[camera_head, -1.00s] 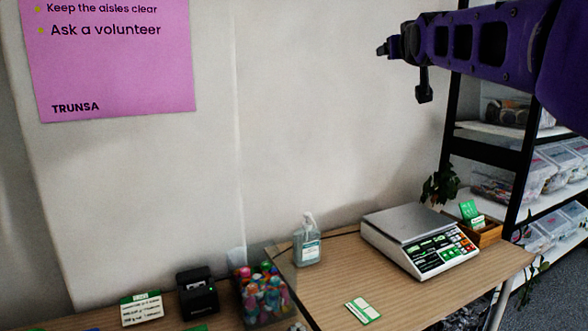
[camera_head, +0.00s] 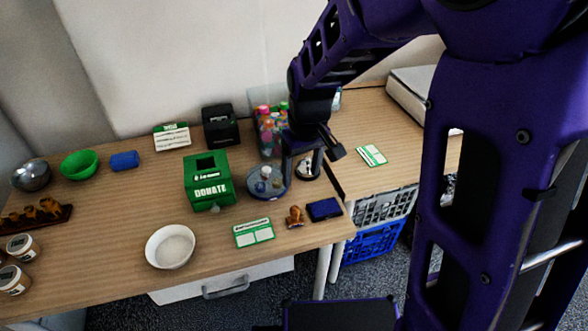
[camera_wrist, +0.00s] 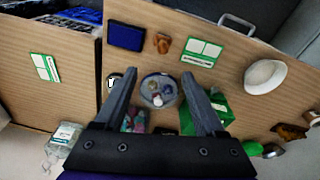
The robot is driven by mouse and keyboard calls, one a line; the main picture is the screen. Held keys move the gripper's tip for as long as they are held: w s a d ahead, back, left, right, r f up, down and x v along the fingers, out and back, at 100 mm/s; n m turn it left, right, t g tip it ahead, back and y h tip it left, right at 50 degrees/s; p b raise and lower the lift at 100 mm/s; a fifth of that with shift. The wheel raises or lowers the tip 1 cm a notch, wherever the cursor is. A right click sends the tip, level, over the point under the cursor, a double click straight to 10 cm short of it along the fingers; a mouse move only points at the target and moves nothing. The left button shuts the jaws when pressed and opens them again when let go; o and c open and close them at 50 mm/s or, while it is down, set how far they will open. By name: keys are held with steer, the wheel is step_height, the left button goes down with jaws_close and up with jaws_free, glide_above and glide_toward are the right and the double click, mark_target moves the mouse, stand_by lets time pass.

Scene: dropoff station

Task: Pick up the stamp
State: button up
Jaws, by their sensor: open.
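The stamp (camera_head: 295,216), a small brown wooden piece, stands near the table's front edge, just left of a dark blue ink pad (camera_head: 324,209). The stamp also shows in the wrist view (camera_wrist: 162,42), beyond my fingertips, with the ink pad (camera_wrist: 126,36) to its left. My gripper (camera_head: 302,174) is open and empty, above the table and farther back than the stamp. In the wrist view its fingers (camera_wrist: 160,78) are spread apart, with a round dish (camera_wrist: 159,101) of small items showing between them.
A green-and-white card (camera_head: 254,233) lies left of the stamp, with a white bowl (camera_head: 170,246) beyond it. A green donation box (camera_head: 207,181), a black device (camera_head: 220,126) and a clear bin of colourful bottles (camera_head: 270,132) stand behind. A scale (camera_head: 408,92) is at the right.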

mark_target(296, 209)
steer(key=f+b, duration=0.1)
steer(key=f, duration=0.4)
steer(key=w+a+f+b, duration=0.1)
steer(key=f, duration=0.5)
steer(key=f+b, duration=0.1)
steer(key=f, duration=0.5)
steer(key=shift+w+a+f, duration=0.15)
steer(key=shift+w, duration=0.1)
jaws_close()
